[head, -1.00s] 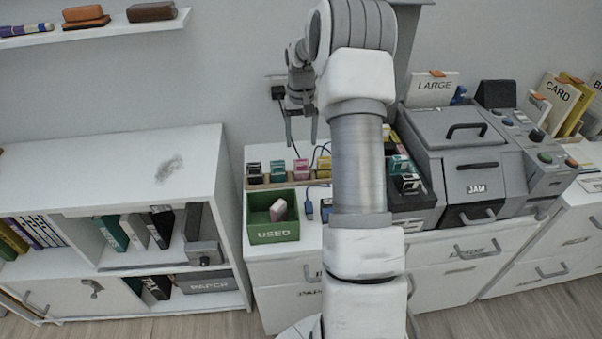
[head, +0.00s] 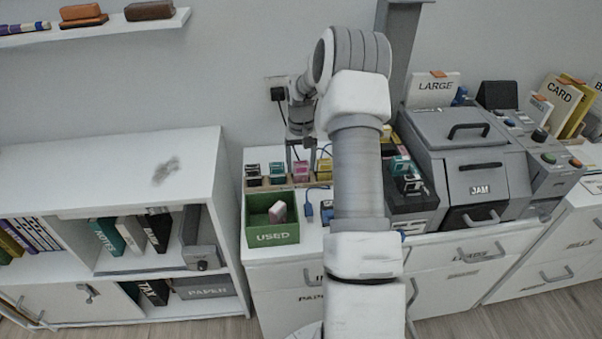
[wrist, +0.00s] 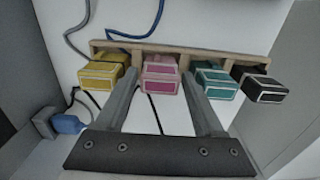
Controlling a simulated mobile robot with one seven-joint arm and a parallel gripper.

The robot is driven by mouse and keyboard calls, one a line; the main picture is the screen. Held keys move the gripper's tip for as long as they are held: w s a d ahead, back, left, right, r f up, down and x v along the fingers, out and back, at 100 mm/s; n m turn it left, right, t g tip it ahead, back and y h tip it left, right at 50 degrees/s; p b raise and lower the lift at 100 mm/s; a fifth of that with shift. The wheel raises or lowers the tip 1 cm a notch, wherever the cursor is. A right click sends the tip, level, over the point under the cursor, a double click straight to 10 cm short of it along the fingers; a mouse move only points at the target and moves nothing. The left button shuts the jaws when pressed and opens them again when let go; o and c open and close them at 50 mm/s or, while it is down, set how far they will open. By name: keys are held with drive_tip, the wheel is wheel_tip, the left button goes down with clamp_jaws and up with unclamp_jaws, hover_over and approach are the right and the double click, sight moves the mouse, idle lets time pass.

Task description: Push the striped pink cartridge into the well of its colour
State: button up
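A pink cartridge (head: 301,172) stands in a wooden rack (wrist: 200,52) between a teal and a yellow one. In the wrist view the pink cartridge (wrist: 160,76) shows a magenta face with a pale border; I cannot make out stripes. My gripper (head: 301,157) is just above it in the head view. In the wrist view my gripper (wrist: 160,88) is open, with one finger on each side of the pink cartridge; I cannot tell whether they touch it. The grey machine's cartridge area (head: 408,203) is partly hidden by my arm, and no pink well shows.
Neighbouring yellow (wrist: 100,75), teal (wrist: 215,82) and black (wrist: 262,88) cartridges stand close by. A blue-plugged cable (wrist: 68,124) lies near the rack. A grey JAM machine (head: 470,165) stands at right.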

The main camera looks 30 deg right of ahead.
clamp_jaws()
drive_tip(key=shift+r, duration=0.1)
